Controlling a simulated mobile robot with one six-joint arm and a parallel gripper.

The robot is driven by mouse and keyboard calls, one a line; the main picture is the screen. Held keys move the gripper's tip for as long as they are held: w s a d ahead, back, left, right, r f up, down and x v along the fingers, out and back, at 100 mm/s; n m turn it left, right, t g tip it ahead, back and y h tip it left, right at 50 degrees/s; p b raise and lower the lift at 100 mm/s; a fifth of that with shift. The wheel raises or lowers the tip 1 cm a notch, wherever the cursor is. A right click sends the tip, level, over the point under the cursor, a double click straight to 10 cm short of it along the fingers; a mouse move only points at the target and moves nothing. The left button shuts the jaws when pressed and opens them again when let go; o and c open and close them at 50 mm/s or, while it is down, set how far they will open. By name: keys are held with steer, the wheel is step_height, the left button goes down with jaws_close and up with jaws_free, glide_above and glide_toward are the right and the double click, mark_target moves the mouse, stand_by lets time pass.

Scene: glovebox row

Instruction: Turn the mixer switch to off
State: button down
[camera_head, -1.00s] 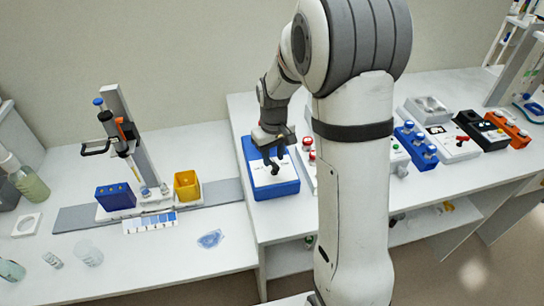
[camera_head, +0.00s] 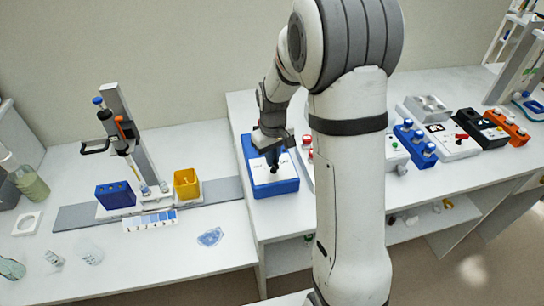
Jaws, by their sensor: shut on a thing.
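A blue box (camera_head: 276,189) with a white top panel (camera_head: 262,178) stands at the left end of the right-hand bench. My gripper (camera_head: 273,163) points down over this panel, its fingers shut on a small dark switch knob (camera_head: 274,169) there. The fingers hide most of the knob, so its angle cannot be told. The dark marks on the panel are too small to read, so I cannot confirm that this is the mixer.
Close right of the blue box, partly behind my arm, is a unit with red knobs (camera_head: 308,146). Farther right stand a blue box (camera_head: 416,150), a black box (camera_head: 482,131) and an orange box (camera_head: 508,126). A pipette stand (camera_head: 140,140) and yellow box (camera_head: 187,184) are at left.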

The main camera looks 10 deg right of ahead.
steer(key=shift+n, duration=0.4)
steer(key=n+b, duration=0.1)
steer(key=n, duration=0.1)
steer(key=shift+n+b, duration=0.35)
steer(key=shift+n, duration=0.05)
steer(key=shift+a+n+b, duration=0.1)
steer(key=shift+n+b, duration=0.5)
steer(key=shift+n, duration=1.2)
steer(key=shift+s, duration=0.1)
steer(key=c, duration=1.5)
jaws_free()
steer(key=shift+r, duration=0.1)
